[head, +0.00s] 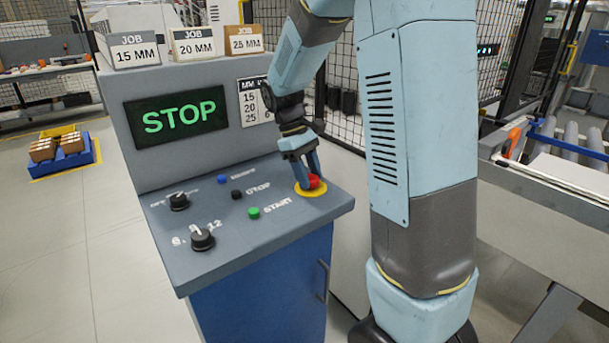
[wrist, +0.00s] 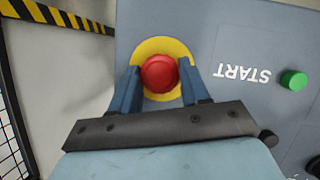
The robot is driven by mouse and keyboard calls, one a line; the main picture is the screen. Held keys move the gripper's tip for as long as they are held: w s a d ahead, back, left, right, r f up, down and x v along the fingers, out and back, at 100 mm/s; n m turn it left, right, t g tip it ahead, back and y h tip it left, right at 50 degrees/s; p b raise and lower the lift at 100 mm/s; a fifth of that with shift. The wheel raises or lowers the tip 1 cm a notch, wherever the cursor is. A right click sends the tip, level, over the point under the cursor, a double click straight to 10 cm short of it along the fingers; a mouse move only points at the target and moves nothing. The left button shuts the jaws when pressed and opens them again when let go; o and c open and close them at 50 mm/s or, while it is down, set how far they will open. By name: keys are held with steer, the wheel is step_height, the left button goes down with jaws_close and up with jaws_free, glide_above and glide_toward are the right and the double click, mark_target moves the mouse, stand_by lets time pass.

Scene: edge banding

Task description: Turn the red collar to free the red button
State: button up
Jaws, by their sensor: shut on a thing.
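The red button with its red collar (wrist: 160,73) sits on a round yellow plate (wrist: 150,48) on the sloped control panel. In the head view the red button (head: 314,181) is at the panel's right side, partly covered by my fingers. My gripper (wrist: 160,80) comes from above, with one blue finger on each side of the red part. The fingers are shut on it. From above, the button and the collar cannot be told apart. The display (head: 177,117) reads STOP in green.
Near the gripper are a green START button (head: 254,212), a black STOP button (head: 236,194) and a blue button (head: 222,179). Two black knobs (head: 203,240) stand at the panel's left. Job signs (head: 193,44) stand on top. Black fence mesh (head: 345,60) rises behind.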

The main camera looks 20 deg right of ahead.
steer(key=m+y, duration=0.1)
steer(key=m, duration=0.1)
steer(key=m+g, duration=0.1)
steer(key=m, duration=0.2)
steer(key=shift+s+d+f+y, duration=0.1)
steer(key=shift+y, duration=0.3)
steer(key=shift+m, duration=0.3)
steer(key=o, duration=1)
steer(key=shift+o, duration=0.2)
steer(key=shift+r, duration=0.3)
steer(key=v, duration=1.3)
steer(key=shift+r, duration=0.15)
